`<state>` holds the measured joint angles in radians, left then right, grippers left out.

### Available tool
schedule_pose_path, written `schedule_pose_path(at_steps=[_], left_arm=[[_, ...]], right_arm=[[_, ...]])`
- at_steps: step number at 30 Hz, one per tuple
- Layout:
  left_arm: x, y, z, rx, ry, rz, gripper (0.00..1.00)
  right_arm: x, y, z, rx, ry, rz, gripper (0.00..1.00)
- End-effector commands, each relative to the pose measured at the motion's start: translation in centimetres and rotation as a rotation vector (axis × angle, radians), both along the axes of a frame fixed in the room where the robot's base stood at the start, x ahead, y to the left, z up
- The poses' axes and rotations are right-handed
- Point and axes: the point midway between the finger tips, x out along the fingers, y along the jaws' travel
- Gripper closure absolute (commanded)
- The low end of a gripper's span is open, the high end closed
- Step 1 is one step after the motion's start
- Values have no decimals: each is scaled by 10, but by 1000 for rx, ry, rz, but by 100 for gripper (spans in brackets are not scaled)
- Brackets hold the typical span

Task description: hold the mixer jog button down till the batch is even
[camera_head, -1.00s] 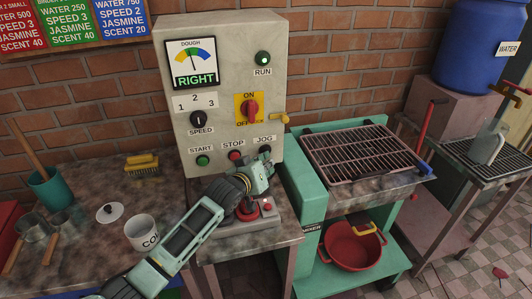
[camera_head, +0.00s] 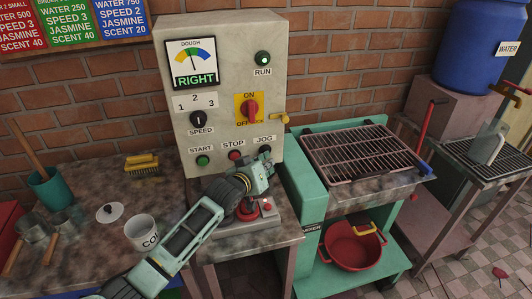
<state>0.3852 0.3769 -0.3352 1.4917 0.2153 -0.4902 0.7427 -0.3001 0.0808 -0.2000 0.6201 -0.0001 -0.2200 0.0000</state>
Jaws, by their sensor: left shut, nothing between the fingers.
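The grey control box (camera_head: 222,120) stands against the brick wall. Its JOG button (camera_head: 264,150) is dark and sits at the lower right under its label. My left gripper (camera_head: 267,160) is shut and empty, with its tips at the lower edge of the JOG button. The tips partly cover the button, so I cannot tell whether it is pressed in. The dough gauge (camera_head: 192,60) shows the word RIGHT. The green RUN lamp (camera_head: 263,58) looks lit. The batch itself is not visible. My right gripper is not in view.
Beside JOG are the red STOP button (camera_head: 235,155) and green START button (camera_head: 202,160). A red ON/OFF switch (camera_head: 250,110) is above. A grey pedestal with a red knob (camera_head: 267,206) is below my gripper. A green mixer stand (camera_head: 296,190) is at the right.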

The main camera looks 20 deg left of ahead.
Motion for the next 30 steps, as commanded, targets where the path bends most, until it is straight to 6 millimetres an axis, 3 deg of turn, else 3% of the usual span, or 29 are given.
schedule_pose_path(at_steps=[18,30], left_arm=[[0,0,1,0,-1,0,100],[-15,-10,1,-1,1,1,100]], right_arm=[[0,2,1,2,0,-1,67],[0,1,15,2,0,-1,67]])
